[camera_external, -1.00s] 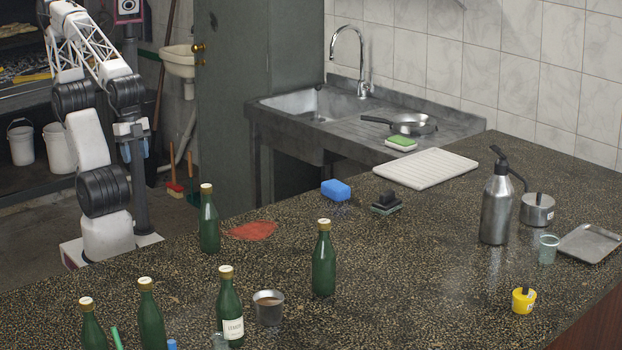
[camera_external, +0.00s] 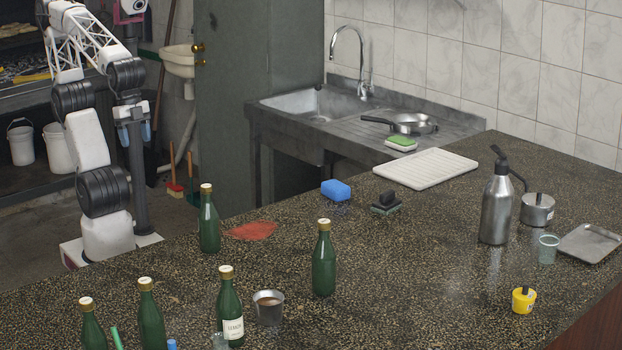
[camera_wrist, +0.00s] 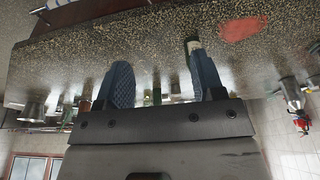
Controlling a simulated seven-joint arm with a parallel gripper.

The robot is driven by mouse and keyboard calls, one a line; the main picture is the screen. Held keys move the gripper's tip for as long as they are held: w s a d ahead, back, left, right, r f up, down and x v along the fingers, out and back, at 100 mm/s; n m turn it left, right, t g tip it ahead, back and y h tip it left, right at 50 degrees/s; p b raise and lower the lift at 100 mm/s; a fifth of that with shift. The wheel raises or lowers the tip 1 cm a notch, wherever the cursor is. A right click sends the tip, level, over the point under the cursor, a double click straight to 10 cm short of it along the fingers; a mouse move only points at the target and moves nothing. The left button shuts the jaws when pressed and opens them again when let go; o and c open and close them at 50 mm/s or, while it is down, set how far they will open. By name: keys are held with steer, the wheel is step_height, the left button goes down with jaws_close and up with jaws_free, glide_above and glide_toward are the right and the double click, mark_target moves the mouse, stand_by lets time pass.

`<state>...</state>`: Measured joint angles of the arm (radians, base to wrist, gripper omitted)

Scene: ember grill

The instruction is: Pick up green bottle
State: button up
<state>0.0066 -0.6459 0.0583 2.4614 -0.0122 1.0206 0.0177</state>
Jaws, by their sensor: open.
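Several green bottles with pale gold caps stand upright on the speckled counter (camera_external: 420,235). One is at the back left (camera_external: 209,225), one in the middle (camera_external: 324,265), one with a lemon label in front (camera_external: 229,312), and two are at the front left (camera_external: 151,322) (camera_external: 92,328). My gripper (camera_external: 136,134) is beyond the counter's left edge, apart from all bottles. In the wrist view my gripper (camera_wrist: 163,82) has its two blue fingers spread with nothing held between them. A bottle top (camera_wrist: 192,43) shows by the right finger, which partly hides it.
A metal cup (camera_external: 268,310) stands between the lemon bottle and the middle bottle. A red cloth (camera_external: 252,231) lies beside the back left bottle. A blue sponge (camera_external: 336,190), a white tray (camera_external: 426,168) and a metal spray bottle (camera_external: 496,210) are farther right. The counter's middle right is clear.

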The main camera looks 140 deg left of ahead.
steer(key=w+a+r+t, duration=0.1)
steer(key=w+t, duration=0.2)
steer(key=w, duration=0.9)
steer(key=w+a+r+t, duration=0.1)
steer(key=w+r+t, duration=0.15)
steer(key=w, duration=0.95)
steer(key=n+t+y, duration=0.3)
steer(key=t+y, duration=0.2)
steer(key=t, duration=0.4)
glide_above(319, 221)
steer(key=v, duration=0.5)
step_height(319, 221, down, 4)
step_height(319, 221, down, 9)
steer(key=shift+a, duration=0.25)
steer(key=shift+r, duration=0.2)
steer(key=shift+x, duration=1.15)
steer(key=shift+r+x, duration=0.2)
steer(key=shift+x, duration=2.45)
